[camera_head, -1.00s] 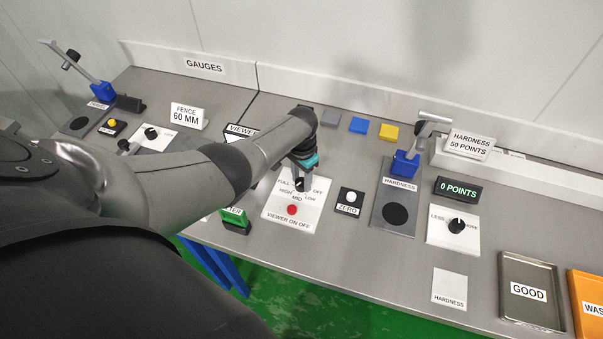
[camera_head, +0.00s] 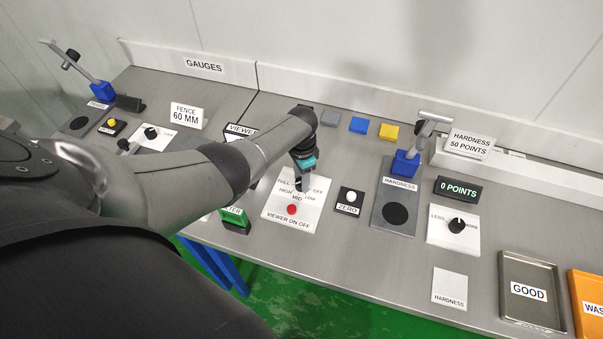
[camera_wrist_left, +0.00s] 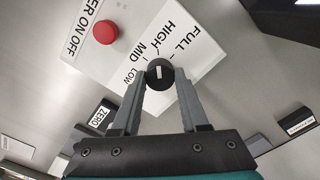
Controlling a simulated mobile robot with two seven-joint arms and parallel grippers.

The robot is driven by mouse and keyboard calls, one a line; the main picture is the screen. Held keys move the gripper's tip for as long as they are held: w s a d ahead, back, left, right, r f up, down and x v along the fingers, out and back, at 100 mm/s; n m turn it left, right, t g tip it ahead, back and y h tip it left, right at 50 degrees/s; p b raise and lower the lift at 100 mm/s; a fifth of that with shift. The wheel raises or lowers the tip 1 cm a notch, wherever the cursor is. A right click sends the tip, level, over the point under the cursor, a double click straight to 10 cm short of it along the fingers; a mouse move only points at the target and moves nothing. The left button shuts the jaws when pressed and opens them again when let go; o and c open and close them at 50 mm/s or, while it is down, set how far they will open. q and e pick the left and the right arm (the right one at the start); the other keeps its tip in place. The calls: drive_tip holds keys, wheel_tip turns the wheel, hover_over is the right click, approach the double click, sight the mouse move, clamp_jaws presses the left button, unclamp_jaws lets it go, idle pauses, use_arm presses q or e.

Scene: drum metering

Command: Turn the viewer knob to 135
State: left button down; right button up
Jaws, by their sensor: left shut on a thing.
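The viewer knob (camera_wrist_left: 159,73) is a round black dial with a white pointer line. It sits on a white panel (camera_head: 277,224) with marks FULL, HIGH, MID, LOW and OFF, and a red VIEWER ON OFF button (camera_head: 292,209). My left gripper (camera_head: 302,186) reaches down onto the knob. In the left wrist view its two grey fingers (camera_wrist_left: 160,82) close on opposite sides of the knob. The pointer's exact setting is hard to tell. In the head view the fingers mostly hide the knob. My right gripper is not in view.
A ZERO button plate (camera_head: 349,201) stands just right of the panel, and a green box (camera_head: 235,217) at its left. The hardness gauge (camera_head: 405,163) and a second knob (camera_head: 457,225) are further right. The bench front between panel and hardness card (camera_head: 450,287) is clear.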

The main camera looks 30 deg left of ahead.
use_arm(q)
drive_tip(key=shift+c, duration=2.1)
unclamp_jaws()
drive_tip(key=shift+r, duration=0.1)
drive_tip(key=shift+r+p, duration=0.3)
wheel_tip(320, 180, up, 14)
drive_tip(key=p, duration=0.4)
drive_tip(key=shift+r, duration=0.2)
